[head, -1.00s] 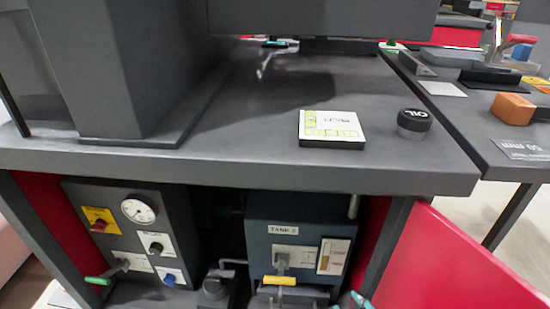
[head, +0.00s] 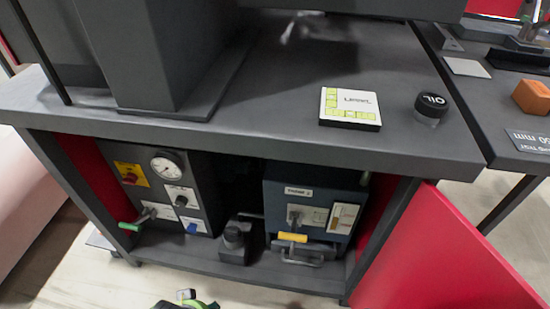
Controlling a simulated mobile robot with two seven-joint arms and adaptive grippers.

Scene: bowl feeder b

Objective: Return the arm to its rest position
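A small black and green piece (head: 186,304) shows at the bottom edge, over the floor.
A label pad (head: 350,104) and an OIL-marked jar (head: 431,108) stand on the table. A red door (head: 440,265) hangs open at right. An orange block (head: 533,97) lies on the right-hand table.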

